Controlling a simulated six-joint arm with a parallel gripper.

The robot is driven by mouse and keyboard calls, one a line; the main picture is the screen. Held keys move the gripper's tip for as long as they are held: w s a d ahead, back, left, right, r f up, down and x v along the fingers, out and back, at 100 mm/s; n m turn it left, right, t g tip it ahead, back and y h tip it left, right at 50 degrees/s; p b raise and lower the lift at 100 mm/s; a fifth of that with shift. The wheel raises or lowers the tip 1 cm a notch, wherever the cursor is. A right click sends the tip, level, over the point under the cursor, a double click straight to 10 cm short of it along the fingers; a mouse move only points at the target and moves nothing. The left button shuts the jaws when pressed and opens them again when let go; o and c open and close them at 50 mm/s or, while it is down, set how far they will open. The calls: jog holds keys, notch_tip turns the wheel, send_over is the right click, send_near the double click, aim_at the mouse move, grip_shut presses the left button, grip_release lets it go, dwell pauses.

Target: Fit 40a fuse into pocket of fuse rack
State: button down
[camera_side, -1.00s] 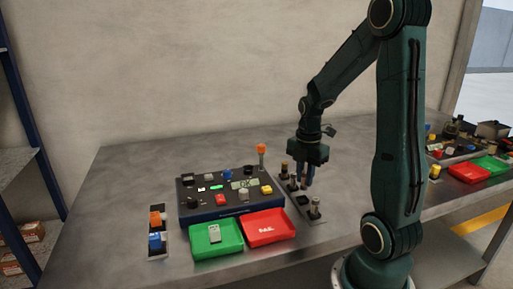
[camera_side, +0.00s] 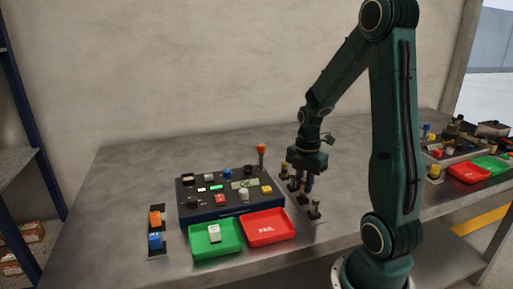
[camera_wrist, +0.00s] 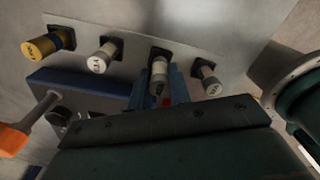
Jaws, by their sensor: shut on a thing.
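My gripper (camera_side: 305,190) points down over the fuse rack (camera_side: 304,212), a narrow metal strip right of the tester. In the wrist view its blue fingers (camera_wrist: 162,88) are shut on a pale cylindrical fuse (camera_wrist: 159,72). The fuse's far end is at a dark square pocket of the rack (camera_wrist: 130,37); I cannot tell how deep it sits. Its label is not readable. Other fuses stand in the rack: a yellow one (camera_wrist: 45,46) and a cream one (camera_wrist: 102,58) on one side, and another pale one (camera_wrist: 207,80) on the other.
The dark tester (camera_side: 205,213) with buttons and a lit display stands left of the rack. A green tray (camera_side: 204,247) holding a pale piece and an empty red FAIL tray (camera_side: 272,237) lie in front. An orange-topped post (camera_side: 262,150) stands near my gripper.

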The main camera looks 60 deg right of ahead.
jog(key=shift+f, duration=1)
dwell(1.9)
jog(key=c, duration=0.8)
grip_release()
jog(key=shift+r, duration=0.2)
jog(key=shift+r, duration=3.3)
